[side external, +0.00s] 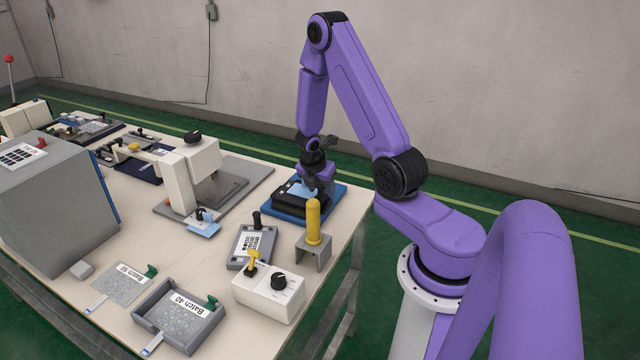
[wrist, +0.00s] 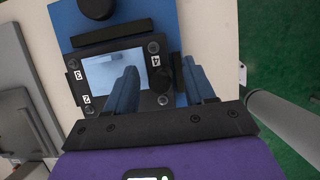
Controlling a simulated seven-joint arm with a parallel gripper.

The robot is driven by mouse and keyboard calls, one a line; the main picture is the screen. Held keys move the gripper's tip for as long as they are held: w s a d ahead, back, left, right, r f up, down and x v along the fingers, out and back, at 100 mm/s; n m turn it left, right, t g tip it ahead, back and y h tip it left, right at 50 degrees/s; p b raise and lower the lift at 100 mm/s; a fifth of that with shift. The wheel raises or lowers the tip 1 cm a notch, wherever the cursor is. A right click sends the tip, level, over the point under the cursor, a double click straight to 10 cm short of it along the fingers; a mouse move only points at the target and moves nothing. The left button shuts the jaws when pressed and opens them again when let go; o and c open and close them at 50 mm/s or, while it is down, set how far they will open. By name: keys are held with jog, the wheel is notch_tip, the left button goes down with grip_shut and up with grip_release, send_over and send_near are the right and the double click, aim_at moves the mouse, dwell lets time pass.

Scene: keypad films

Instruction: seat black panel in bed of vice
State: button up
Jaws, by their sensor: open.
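The black panel (wrist: 112,48) lies face up in the wrist view, with a pale blue screen, small white number labels and round corner fittings. It lies on the blue vice (wrist: 68,18), between dark blocks along its sides; I cannot tell whether it sits fully flat. In the side view the black panel (side external: 292,193) shows partly under my gripper on the blue vice base (side external: 335,189). Contact with the panel cannot be told.
A yellow-capped post on a grey bracket (side external: 313,240) stands close in front of the vice. A cream press (side external: 192,172) stands to its left. A grey keypad unit (side external: 253,247), a cream control box (side external: 270,292) and a "Batch 40" tray (side external: 180,315) occupy the near table.

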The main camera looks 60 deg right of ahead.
jog(key=shift+r, duration=0.15)
jog(key=v, duration=1.7)
jog(key=shift+a, duration=0.15)
jog(key=s+a+r+m+t+y, duration=0.1)
jog(key=s+a+m+t+y, duration=0.2)
jog(key=a, duration=1.3)
jog(key=s+a+g, duration=0.1)
jog(key=s+a, duration=0.1)
jog(key=s, duration=0.4)
jog(key=s+a+r+m+g+y, duration=0.1)
jog(key=s+a, duration=0.2)
jog(key=s, duration=0.3)
jog(key=s+a+m, duration=0.1)
jog(key=s+a, duration=0.2)
jog(key=s, duration=0.2)
jog(key=shift+s+r+g+y, duration=0.15)
jog(key=shift+s+g+y, duration=0.25)
